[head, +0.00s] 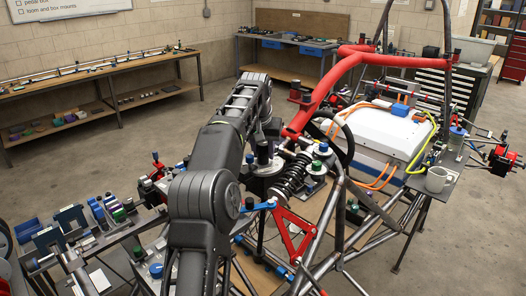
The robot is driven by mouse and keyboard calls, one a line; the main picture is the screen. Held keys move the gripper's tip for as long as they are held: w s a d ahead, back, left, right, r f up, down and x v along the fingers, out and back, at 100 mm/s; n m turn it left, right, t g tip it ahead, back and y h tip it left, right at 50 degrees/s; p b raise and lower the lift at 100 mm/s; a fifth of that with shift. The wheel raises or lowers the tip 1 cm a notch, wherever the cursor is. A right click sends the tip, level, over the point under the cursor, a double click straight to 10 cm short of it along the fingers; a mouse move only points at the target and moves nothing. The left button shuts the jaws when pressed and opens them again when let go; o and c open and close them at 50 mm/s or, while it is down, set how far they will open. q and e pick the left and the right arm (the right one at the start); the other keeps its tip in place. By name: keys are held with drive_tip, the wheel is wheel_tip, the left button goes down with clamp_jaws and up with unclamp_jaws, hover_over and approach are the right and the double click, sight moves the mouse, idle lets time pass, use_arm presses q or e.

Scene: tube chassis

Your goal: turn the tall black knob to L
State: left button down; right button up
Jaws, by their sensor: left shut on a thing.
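My left arm rises from the bottom of the head view, bends at the top and comes down behind its own links. Its gripper (266,138) is small and partly hidden by the arm. It is shut on the tall black knob (263,153), which stands upright on a dark round base beside the black coil spring. The knob's pointer and any L mark are too small to read. My right gripper is not in view.
A red and grey tube chassis (322,92) with a white box (380,133) fills the right side. A black coil spring (294,176) and red triangular arm (292,232) are close to the knob. Benches line the walls.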

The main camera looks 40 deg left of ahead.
use_arm(q)
drive_tip(key=shift+d+m+h, duration=0.1)
drive_tip(key=shift+m+h, duration=0.4)
drive_tip(key=shift+m, duration=0.9)
drive_tip(key=c, duration=1)
unclamp_jaws()
drive_tip(key=shift+r, duration=0.1)
